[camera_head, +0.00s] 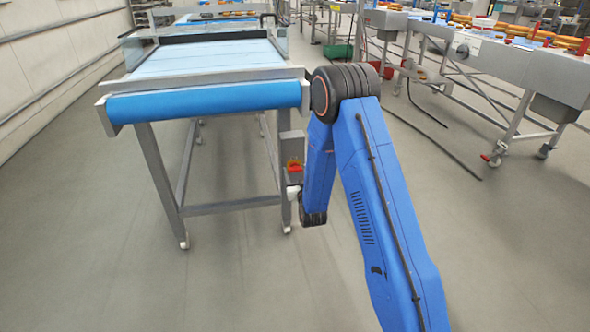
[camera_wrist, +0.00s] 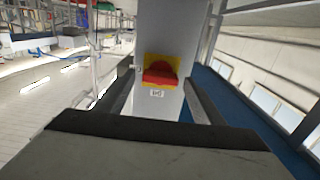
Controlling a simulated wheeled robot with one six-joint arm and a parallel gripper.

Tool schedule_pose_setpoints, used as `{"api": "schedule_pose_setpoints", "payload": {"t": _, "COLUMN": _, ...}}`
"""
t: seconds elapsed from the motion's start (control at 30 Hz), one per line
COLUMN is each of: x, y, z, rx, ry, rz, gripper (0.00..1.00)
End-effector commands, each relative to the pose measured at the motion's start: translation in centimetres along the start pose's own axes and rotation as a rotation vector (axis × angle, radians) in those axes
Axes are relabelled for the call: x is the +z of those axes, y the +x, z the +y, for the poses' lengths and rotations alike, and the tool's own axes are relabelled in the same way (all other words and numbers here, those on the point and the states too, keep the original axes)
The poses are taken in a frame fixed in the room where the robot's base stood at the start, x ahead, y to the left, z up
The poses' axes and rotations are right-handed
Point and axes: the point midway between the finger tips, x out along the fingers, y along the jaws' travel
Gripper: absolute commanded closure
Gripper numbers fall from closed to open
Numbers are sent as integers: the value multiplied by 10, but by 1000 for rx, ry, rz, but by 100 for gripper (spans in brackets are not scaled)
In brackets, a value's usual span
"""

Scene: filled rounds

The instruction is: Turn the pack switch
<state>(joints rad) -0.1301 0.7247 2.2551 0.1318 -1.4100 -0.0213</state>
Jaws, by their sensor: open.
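The pack switch (camera_wrist: 160,74) is a red knob on a yellow plate, on the front of a grey box (camera_wrist: 150,30). Its red bar looks roughly level in the wrist view. In the head view the switch (camera_head: 294,166) is small, on the box beside the conveyor's right front leg. My gripper (camera_wrist: 159,82) is open and empty, with one dark finger on each side of the switch in the picture. The knob shows between the fingers; I cannot tell whether they touch it. In the head view my arm partly hides the gripper.
The conveyor table (camera_head: 205,101) with a blue belt stands just left of my arm, its legs on casters. Another conveyor line (camera_head: 520,75) is at the right. The floor in front is clear.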

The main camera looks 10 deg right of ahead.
Motion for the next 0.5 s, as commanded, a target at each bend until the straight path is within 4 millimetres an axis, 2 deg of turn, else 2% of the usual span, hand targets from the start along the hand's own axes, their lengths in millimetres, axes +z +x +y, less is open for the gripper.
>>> {"api": "schedule_pose_setpoints", "payload": {"t": 0.3, "x": 0, "y": -1, "z": 0, "rx": 0, "ry": 0, "rz": 0, "gripper": 38}}
{"api": "schedule_pose_setpoints", "payload": {"t": 0.47, "x": 0, "y": 0, "z": 0, "rx": 0, "ry": 0, "rz": 0, "gripper": 76}}
{"api": "schedule_pose_setpoints", "payload": {"t": 0.5, "x": 0, "y": 0, "z": 0, "rx": 0, "ry": 0, "rz": 0, "gripper": 79}}
